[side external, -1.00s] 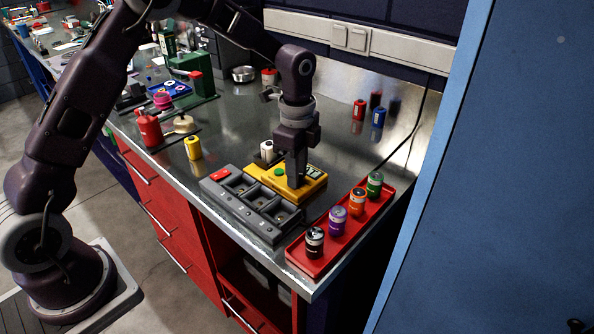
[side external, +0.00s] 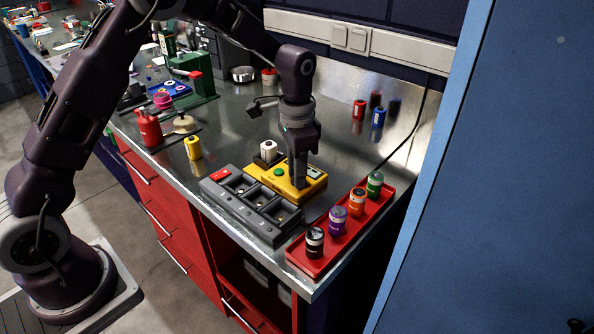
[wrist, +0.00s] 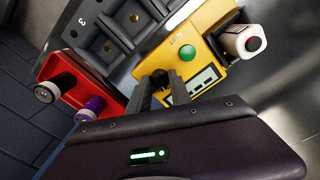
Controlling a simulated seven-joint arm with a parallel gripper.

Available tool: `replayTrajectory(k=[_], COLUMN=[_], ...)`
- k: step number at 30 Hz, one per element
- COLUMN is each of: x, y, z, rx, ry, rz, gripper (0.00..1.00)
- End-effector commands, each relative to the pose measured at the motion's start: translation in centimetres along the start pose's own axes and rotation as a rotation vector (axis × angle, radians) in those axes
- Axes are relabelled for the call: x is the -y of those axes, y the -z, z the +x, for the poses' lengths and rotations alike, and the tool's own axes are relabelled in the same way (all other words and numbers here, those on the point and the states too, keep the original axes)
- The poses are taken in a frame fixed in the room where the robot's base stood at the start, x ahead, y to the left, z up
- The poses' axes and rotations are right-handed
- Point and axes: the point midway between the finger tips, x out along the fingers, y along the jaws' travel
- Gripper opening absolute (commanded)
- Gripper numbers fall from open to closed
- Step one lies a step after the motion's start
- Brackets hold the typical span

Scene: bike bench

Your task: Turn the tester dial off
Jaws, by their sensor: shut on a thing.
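The yellow tester (side external: 312,186) lies on the metal bench, with a green button (side external: 279,172) and a small display. In the wrist view the tester (wrist: 205,22) shows its green button (wrist: 187,54), a display (wrist: 203,82) and the black dial (wrist: 160,78) between my fingertips. My gripper (side external: 299,184) points straight down onto the tester; in the wrist view its fingers (wrist: 166,88) are shut on the dial. The fingers hide much of the dial, so its setting cannot be read.
A grey slotted tray (side external: 215,187) with a red patch adjoins the tester. A red tray (side external: 300,258) holds several coloured cells at the right front. A yellow bottle (side external: 193,148) stands to the left.

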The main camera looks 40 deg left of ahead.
Motion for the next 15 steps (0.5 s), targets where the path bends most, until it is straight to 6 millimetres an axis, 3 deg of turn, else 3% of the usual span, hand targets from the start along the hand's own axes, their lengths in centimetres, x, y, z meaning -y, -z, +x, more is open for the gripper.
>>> replayTrajectory(k=[15], x=[0.01], y=[0.03], z=[-0.04], rx=[-0.001], ry=[0.001], rz=[-0.102], gripper=[0.00])
